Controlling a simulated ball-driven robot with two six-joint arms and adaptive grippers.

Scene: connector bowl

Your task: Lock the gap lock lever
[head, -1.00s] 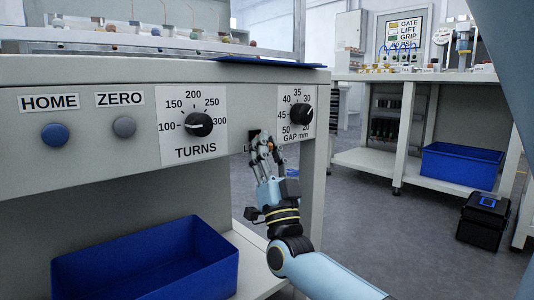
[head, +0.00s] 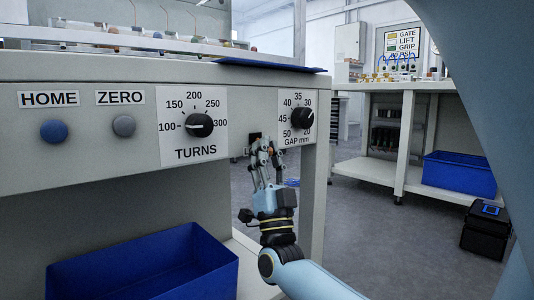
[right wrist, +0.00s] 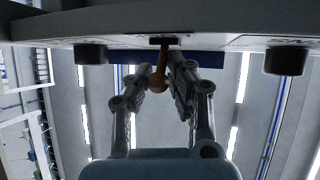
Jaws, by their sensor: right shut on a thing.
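The gap lock lever (right wrist: 159,66) is an orange-brown stick with a rounded knob end, coming out of a dark slot in the panel in the right wrist view. My right gripper (right wrist: 160,76) has one finger on each side of the lever and is shut on it. In the head view the right gripper (head: 264,150) is at the front panel, just below and left of the GAP mm dial (head: 302,117). There its fingers hide the lever and most of its label. My left gripper is not in view.
The TURNS dial (head: 199,125), blue HOME button (head: 54,131) and grey ZERO button (head: 123,126) sit left on the same panel. A blue bin (head: 140,270) stands below. Open floor lies right, with a black case (head: 484,228) and another bench behind.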

